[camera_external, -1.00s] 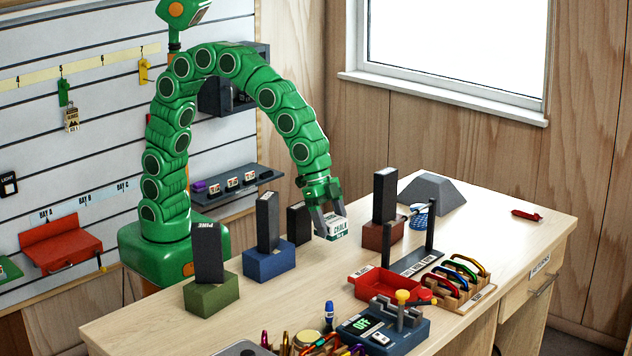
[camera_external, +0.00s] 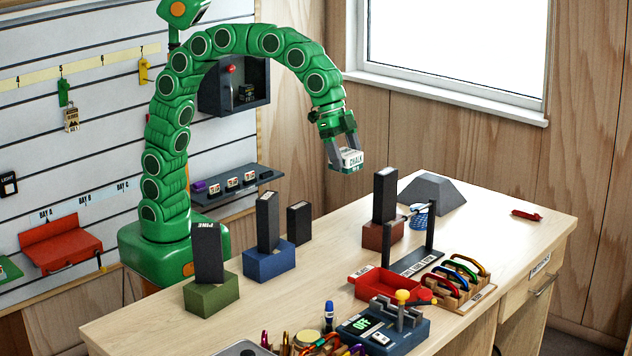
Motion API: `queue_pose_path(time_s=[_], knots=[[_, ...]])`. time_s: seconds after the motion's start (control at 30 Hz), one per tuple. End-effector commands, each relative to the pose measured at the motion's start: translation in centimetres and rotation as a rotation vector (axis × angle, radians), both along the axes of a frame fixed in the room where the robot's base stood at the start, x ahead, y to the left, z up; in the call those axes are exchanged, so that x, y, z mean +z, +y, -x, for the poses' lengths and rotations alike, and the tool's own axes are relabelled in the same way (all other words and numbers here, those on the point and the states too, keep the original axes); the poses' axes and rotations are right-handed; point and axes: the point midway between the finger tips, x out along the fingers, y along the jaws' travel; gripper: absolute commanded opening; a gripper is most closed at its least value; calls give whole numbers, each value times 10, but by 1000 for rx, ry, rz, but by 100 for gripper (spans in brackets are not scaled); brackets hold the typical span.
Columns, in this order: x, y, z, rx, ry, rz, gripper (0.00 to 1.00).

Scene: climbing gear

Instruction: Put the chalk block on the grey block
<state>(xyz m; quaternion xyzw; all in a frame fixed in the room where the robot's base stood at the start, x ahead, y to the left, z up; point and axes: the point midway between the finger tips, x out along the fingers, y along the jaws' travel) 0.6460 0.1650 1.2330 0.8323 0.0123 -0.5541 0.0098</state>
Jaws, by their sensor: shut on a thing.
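The chalk block (camera_external: 352,161) is small, white and green, with "CHALK" on its face. My gripper (camera_external: 346,163) is shut on it and points down. It holds the block in the air, well above the table, left of and higher than the grey block (camera_external: 433,191). The grey block has sloped sides and a flat top. It sits at the back right of the table, and its top looks bare.
Dark upright slabs stand on a green base (camera_external: 211,297), a blue base (camera_external: 269,263) and a red-brown base (camera_external: 382,236). A smaller dark block (camera_external: 299,222) stands behind the blue one. A red tray (camera_external: 385,288) and a carabiner rack (camera_external: 460,290) lie nearer. The back right tabletop is mostly clear.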

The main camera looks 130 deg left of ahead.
Motion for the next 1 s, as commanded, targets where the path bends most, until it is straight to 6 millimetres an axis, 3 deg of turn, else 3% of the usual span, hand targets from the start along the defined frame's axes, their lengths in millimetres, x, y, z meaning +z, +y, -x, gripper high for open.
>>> queue_pose_path(time_s=[0.2,0.43,0.8,1.0], knots=[[4,74,-1,54,-8,4,38],[7,167,16,126,-12,5,38],[3,306,74,253,-9,1,38],[-1,350,103,299,-4,0,38]])
